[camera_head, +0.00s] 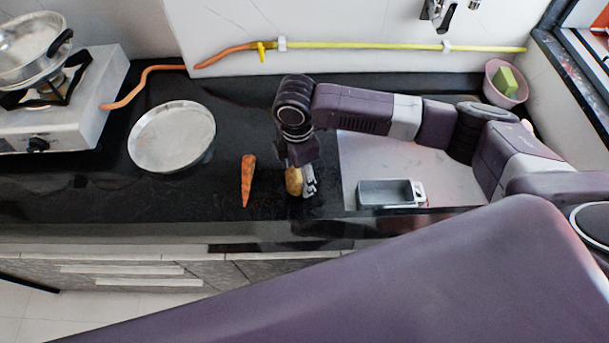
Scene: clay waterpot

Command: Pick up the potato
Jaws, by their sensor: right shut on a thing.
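The potato (293,181) is small and yellow-brown, low over the black counter near its front edge. My right gripper (301,184) points down at it and is shut on it, with the grey fingers showing on the potato's right side. Part of the potato is hidden by the gripper. I cannot tell whether the potato still touches the counter. My left gripper is not in view.
An orange carrot (247,180) lies just left of the potato. A round steel plate (172,137) lies further left, beside a gas stove (75,110) with a pan. A sink (375,158) with a grey container (390,193) is on the right.

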